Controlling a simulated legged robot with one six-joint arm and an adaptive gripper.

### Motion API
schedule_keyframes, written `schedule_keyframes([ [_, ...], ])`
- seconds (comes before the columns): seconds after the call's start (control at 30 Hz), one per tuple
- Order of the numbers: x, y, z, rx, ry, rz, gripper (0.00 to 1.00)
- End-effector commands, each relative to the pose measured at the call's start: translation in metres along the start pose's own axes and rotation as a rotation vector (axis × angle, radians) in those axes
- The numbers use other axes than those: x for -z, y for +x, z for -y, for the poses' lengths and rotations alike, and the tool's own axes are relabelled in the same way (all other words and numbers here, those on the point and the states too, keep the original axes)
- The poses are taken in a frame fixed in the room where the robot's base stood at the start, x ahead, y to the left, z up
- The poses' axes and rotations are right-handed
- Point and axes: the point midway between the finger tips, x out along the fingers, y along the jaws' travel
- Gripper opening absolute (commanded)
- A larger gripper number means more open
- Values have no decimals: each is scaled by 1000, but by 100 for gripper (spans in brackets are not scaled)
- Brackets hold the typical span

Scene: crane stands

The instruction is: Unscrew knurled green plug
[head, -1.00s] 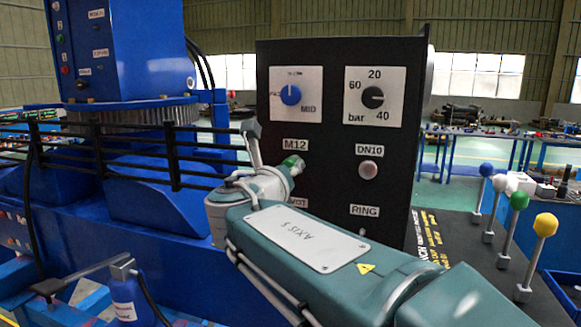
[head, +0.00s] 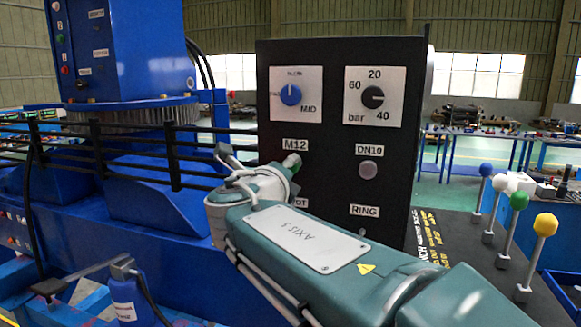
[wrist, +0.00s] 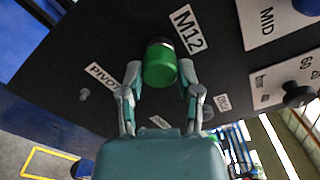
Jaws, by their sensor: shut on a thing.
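The green plug (wrist: 160,68) sits between my fingers in the wrist view, below the M12 label (wrist: 187,30). It is a short green cylinder with a dark band at its panel end. My gripper (wrist: 160,78) is shut on it, one finger on each side. In the head view, my gripper (head: 288,165) reaches the black panel (head: 330,140) just under its M12 label. My wrist covers much of the plug there. I cannot tell how far the plug stands out of its seat.
The panel carries a blue knob (head: 290,95), a black bar knob (head: 372,97) and a round DN10 fitting (head: 368,169). Colored ball-top levers (head: 518,201) stand at the right. Black rails (head: 100,140) run at the left, beside my wrist.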

Motion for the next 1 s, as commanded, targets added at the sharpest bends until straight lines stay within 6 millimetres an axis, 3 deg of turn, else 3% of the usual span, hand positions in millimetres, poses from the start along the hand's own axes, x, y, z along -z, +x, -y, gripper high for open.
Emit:
schedule_keyframes([
  [0.3, 0, 0, 0, 0, -70, 0, 0],
  [0.33, 0, 0, 0, 0, -70, 0, 53],
  [0.4, 0, 0, 0, 0, -69, 0, 84],
  [0.73, 0, 0, 0, 0, -67, 0, 84],
  [0.77, 0, 0, 0, 0, -67, 0, 73],
  [1.0, 0, 0, 0, 0, -66, 0, 73],
])
